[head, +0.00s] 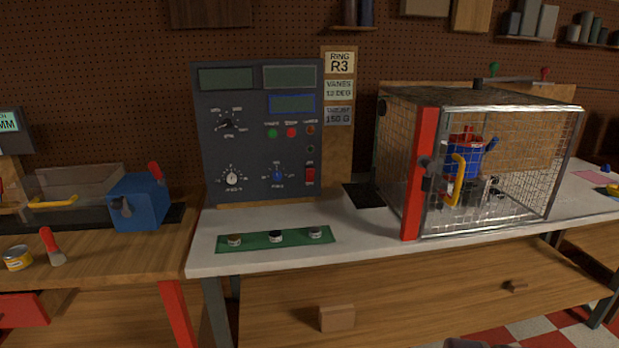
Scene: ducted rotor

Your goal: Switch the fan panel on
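The fan panel (250,150) is a dark grey upright board at the back of the white bench. Its two upper screens (226,78) and the blue-framed screen (292,103) look dark. A red switch (310,176) sits at its lower right. Its setting is too small to tell. Above it are a green button (272,133), a red button (291,132) and a small brownish one. Knobs (231,178) sit at the left and lower middle. My gripper is not in view; only a grey shape, perhaps part of my arm, shows at the bottom edge.
A wire-mesh cage (480,160) with a red post stands at right, holding a blue and red device. A green mat (275,239) with 3 small round pieces lies before the panel. A wooden bench (100,260) with a blue box (139,201) is at left.

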